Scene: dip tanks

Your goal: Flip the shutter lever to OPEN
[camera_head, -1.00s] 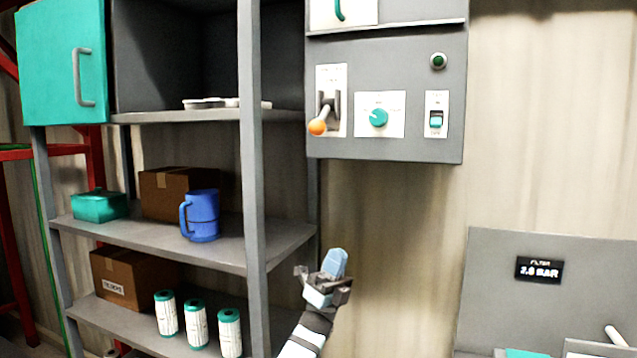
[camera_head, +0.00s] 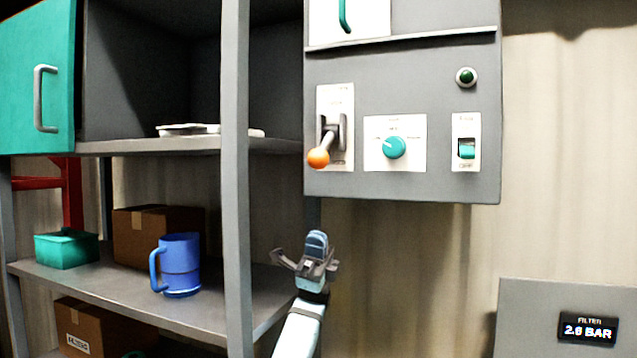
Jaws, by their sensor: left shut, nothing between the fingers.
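The shutter lever (camera_head: 319,157) has an orange ball knob and a short stem on a white plate at the left of the grey control panel (camera_head: 400,186). Its knob hangs low and sticks out towards me; the plate's lettering is too small to read. My left gripper (camera_head: 316,242) is below the lever, beneath the panel's lower edge and to the right of the shelf post. It is shut, empty and apart from the lever. My right gripper is not in view.
A teal rotary knob (camera_head: 394,147), a teal rocker switch (camera_head: 466,150) and a dark green button (camera_head: 466,77) sit right of the lever. A grey shelf post (camera_head: 235,200) stands close left of my gripper. A blue mug (camera_head: 180,265) stands on the shelf.

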